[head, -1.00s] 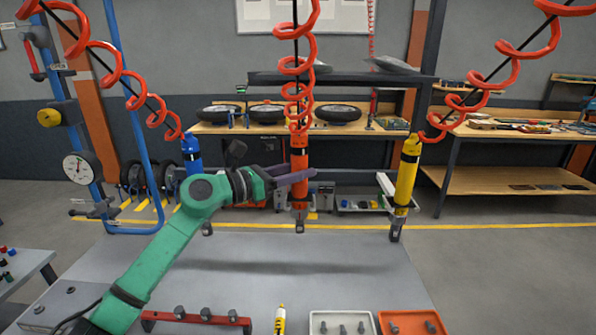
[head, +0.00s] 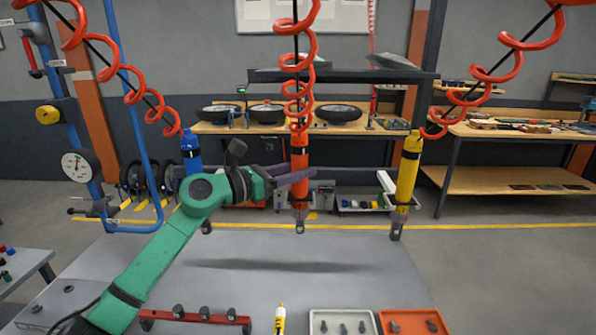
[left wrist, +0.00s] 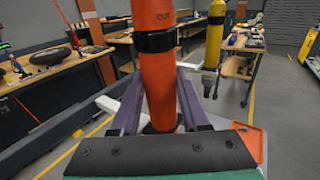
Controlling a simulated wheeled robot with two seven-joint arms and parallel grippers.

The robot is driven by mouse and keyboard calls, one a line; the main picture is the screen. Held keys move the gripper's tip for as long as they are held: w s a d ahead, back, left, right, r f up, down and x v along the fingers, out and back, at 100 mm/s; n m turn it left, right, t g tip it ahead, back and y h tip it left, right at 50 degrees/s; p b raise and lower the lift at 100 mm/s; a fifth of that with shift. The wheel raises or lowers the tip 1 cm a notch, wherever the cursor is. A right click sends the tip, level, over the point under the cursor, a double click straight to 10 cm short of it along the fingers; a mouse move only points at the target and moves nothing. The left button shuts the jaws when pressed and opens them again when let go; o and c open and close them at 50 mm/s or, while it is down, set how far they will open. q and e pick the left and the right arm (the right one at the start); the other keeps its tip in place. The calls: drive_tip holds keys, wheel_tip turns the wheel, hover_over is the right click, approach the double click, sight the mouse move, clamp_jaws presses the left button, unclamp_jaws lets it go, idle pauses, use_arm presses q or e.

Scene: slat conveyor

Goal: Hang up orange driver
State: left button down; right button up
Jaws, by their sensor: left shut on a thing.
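The orange driver (head: 299,160) hangs upright at the end of a red coiled hose in the middle of the head view. My left gripper (head: 300,177) comes in from the left and is shut on its body. In the left wrist view, the orange driver (left wrist: 157,70) stands between the two purple fingers of my left gripper (left wrist: 155,105), below a black band. Its lower end is partly hidden there by my gripper. My right gripper is in neither view.
A blue driver (head: 191,152) hangs at left and a yellow driver (head: 407,172) at right, each on a coiled hose. Below is a grey table (head: 250,270) with a red rack (head: 195,319), a yellow marker-like thing (head: 279,320), a white tray (head: 341,314) and an orange tray (head: 440,317).

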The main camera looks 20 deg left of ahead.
use_arm(q)
drive_tip(key=shift+f+b, duration=0.2)
drive_tip(key=shift+b, duration=0.15)
idle(0.5)
drive_tip(key=shift+c, duration=1.6)
unclamp_jaws()
drive_tip(key=shift+s, duration=0.1)
drive_tip(key=shift+f, duration=0.15)
drive_tip(key=shift+s+a+f, duration=0.1)
drive_tip(key=shift+s+a, duration=0.05)
drive_tip(key=shift+a, duration=0.05)
drive_tip(key=b+v, duration=0.9)
drive_tip(key=v, duration=0.5)
drive_tip(key=shift+r, duration=0.25)
drive_tip(key=shift+s, duration=0.1)
